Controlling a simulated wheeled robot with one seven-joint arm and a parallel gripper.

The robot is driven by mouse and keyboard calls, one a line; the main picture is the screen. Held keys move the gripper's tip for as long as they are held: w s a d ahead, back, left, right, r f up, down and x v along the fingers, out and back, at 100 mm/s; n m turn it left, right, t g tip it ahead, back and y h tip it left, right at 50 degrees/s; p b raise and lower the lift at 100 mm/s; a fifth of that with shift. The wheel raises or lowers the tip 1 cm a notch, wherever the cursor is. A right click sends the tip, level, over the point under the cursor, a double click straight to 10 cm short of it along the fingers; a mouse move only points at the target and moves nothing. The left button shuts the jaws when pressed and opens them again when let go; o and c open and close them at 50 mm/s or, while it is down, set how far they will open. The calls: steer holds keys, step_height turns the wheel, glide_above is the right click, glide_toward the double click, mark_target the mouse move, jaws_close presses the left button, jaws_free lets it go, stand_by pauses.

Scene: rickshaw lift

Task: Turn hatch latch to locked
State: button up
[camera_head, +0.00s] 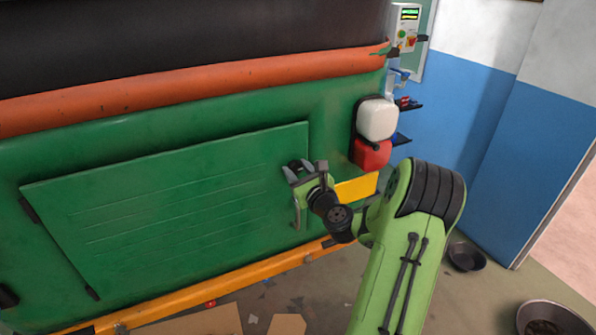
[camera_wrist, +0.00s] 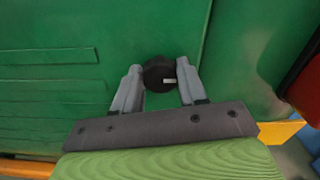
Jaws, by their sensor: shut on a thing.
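The green hatch (camera_head: 180,210) is a flat, ribbed panel, closed flush against the rickshaw's green body. It also fills the left of the wrist view (camera_wrist: 50,65). The latch is a round black knob (camera_wrist: 158,74) with a small pale mark on its face, near the hatch's right edge. My gripper (camera_wrist: 160,82) has its two grey fingers on either side of the knob and is shut on it. The latch's locked or unlocked position cannot be told.
White and red lamps (camera_head: 376,120) are to the right, above a yellow plate (camera_head: 356,188). A control box (camera_head: 407,27) is at the upper right. Dark bowls (camera_head: 466,257) and scraps lie on the floor.

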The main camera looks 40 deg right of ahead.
steer(key=shift+c, duration=0.3)
steer(key=n+b, duration=0.3)
steer(key=n, duration=0.1)
steer(key=shift+f+n, duration=0.15)
steer(key=shift+n, duration=0.25)
steer(key=n+b, duration=0.3)
steer(key=n, duration=0.1)
steer(key=shift+a+f+n, duration=0.1)
steer(key=shift+n, duration=0.2)
steer(key=n+b, duration=0.5)
steer(key=shift+f, duration=0.1)
steer(key=n+b, duration=0.3)
steer(key=shift+n, duration=0.4)
steer(key=o, duration=1.1)
steer(key=shift+c, duration=0.2)
